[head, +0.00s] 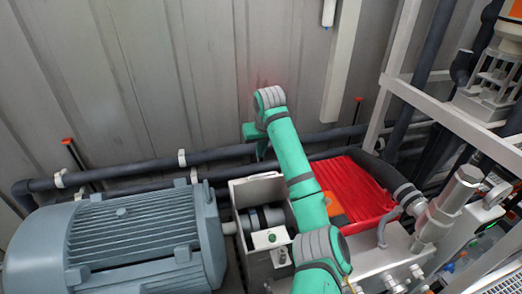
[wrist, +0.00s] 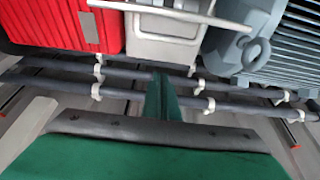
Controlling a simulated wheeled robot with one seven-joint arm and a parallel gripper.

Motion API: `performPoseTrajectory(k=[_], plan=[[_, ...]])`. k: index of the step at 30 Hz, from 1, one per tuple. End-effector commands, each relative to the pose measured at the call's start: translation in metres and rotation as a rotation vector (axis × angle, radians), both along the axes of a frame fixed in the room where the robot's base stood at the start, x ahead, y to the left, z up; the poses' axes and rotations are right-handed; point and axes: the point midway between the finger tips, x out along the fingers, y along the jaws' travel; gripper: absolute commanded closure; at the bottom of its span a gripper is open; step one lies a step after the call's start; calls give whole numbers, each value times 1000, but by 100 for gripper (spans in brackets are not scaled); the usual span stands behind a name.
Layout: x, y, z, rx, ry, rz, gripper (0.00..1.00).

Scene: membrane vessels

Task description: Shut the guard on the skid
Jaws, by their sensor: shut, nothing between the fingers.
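The guard (head: 258,187) is a light grey metal panel standing at the back of the coupling housing on the skid, between the motor and the red unit. The shaft coupling (head: 262,218) shows uncovered in front of it, so the guard stands open. In the wrist view the guard (wrist: 168,45) shows at the top, with a bar handle (wrist: 160,12) across it. My gripper (head: 262,150) is behind the guard, near the wall pipes, and its fingers also show in the wrist view (wrist: 161,84). It is shut, empty and apart from the guard. My arm hides part of the housing's right side.
A grey motor (head: 130,240) is left of the housing, and a ribbed red unit (head: 360,190) is to its right. Dark pipes (head: 110,175) run along the corrugated wall (head: 200,70) behind. A white frame (head: 440,115) and metal fittings (head: 450,205) crowd the right.

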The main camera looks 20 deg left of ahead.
Motion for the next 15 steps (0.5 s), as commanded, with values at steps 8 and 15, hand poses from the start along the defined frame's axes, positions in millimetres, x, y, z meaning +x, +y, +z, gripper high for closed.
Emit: performPoseTrajectory(k=[8,15], plan=[[13,8,-43,-1,1,-2,100],[11,18,-63,0,-1,12,100]])
